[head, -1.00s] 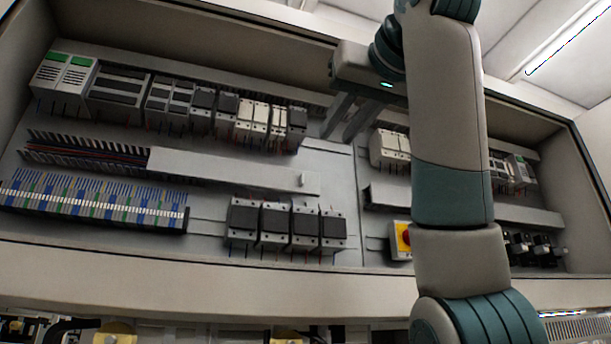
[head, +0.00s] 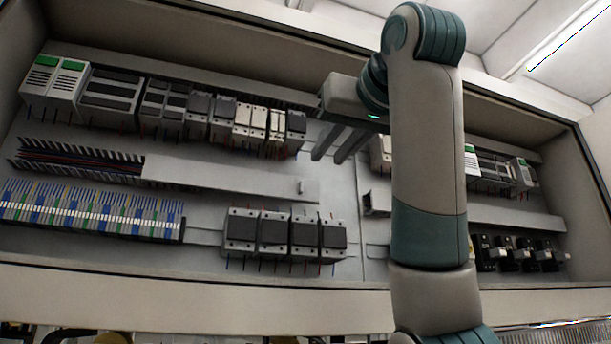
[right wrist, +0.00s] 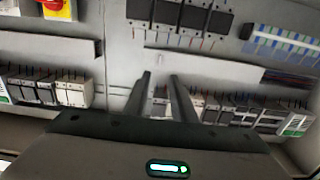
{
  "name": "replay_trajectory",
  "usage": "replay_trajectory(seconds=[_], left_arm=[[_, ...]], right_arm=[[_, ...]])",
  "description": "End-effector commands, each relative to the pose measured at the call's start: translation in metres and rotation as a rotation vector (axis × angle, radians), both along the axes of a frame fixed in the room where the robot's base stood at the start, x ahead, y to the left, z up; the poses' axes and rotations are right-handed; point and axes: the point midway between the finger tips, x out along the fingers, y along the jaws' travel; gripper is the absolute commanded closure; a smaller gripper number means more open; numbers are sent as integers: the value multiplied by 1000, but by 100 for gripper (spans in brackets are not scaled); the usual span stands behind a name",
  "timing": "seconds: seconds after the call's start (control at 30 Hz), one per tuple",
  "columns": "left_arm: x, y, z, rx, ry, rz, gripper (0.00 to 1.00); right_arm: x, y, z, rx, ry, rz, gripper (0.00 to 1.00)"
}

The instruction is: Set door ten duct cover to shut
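The duct cover (head: 225,175) is a long flat grey strip with a small upright knob (head: 301,186) near its right end. It lies over the right part of a slotted wire duct (head: 75,165); the left part is uncovered and shows red and blue wires. In the right wrist view the cover (right wrist: 215,68) appears upside down, beyond the fingertips. My right gripper (head: 329,157) is open and empty, up and to the right of the knob, with a gap between its two fingers. They also show apart in the right wrist view (right wrist: 161,76). My left gripper is not in view.
Modules (head: 250,125) line the rail above the cover. Contactors (head: 290,235) sit below its right end, and terminal blocks (head: 90,210) sit below the open duct. Another duct (head: 515,214) lies to the right, partly behind my arm. The cabinet's front lip (head: 200,300) runs along the bottom.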

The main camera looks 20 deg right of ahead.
Motion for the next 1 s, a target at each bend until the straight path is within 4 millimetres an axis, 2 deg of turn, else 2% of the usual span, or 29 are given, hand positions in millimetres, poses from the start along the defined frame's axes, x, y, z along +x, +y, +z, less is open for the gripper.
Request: replay_trajectory(seconds=[0.03,0.17,0.6,0.8,1.0], left_arm=[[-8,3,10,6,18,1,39],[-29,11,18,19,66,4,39],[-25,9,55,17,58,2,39],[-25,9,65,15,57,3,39],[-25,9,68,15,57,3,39]], right_arm=[[8,1,5,-1,3,1,77],[24,1,5,0,3,0,77],[104,3,3,0,5,0,77],[127,4,3,0,2,0,77],[137,5,1,0,1,0,77]])
